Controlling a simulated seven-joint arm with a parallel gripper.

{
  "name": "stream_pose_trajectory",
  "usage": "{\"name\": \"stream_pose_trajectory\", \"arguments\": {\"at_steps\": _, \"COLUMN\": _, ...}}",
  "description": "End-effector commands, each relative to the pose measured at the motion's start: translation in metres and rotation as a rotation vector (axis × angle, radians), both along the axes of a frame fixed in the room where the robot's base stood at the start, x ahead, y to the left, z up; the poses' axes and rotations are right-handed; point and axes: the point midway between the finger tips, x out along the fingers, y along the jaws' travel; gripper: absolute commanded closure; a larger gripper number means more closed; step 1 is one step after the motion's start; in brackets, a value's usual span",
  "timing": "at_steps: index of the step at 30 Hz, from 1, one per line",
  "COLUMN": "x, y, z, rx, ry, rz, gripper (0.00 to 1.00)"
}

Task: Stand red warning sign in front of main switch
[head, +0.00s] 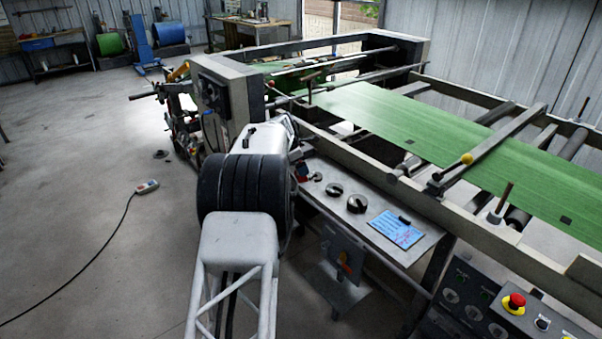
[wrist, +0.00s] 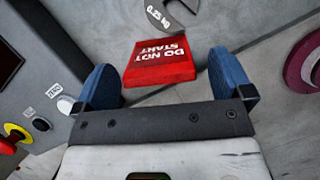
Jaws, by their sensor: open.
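The red warning sign (wrist: 158,66), lettered "DO NOT START", shows in the wrist view, upside down in the picture. It lies between and just beyond the two blue fingertips of my gripper (wrist: 163,72). The gripper is open, with gaps at both sides of the sign and no visible grip on it. In the head view my arm hides most of the gripper; a small red patch (head: 303,169) beside it may be the sign.
A control panel with a red stop button (head: 515,302) stands at the lower right. Green sheet (head: 430,135) runs over the machine. A cable lies on the open floor at left.

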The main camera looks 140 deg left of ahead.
Motion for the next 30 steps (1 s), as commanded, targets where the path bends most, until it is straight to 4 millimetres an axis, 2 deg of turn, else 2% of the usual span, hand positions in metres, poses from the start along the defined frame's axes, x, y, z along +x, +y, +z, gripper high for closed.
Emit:
{"name": "stream_pose_trajectory", "arguments": {"at_steps": 4, "x": 0.002, "y": 0.005, "z": -0.016, "rx": -0.002, "ry": -0.001, "rz": -0.001, "gripper": 0.02}}
{"name": "stream_pose_trajectory", "arguments": {"at_steps": 10, "x": 0.004, "y": 0.010, "z": -0.028, "rx": 0.000, "ry": 0.001, "rz": 0.000, "gripper": 0.02}}
{"name": "stream_pose_trajectory", "arguments": {"at_steps": 28, "x": 0.004, "y": 0.010, "z": -0.029, "rx": 0.000, "ry": 0.000, "rz": 0.000, "gripper": 0.02}}
{"name": "stream_pose_trajectory", "arguments": {"at_steps": 30, "x": 0.004, "y": 0.010, "z": -0.029, "rx": 0.000, "ry": 0.001, "rz": 0.000, "gripper": 0.13}}
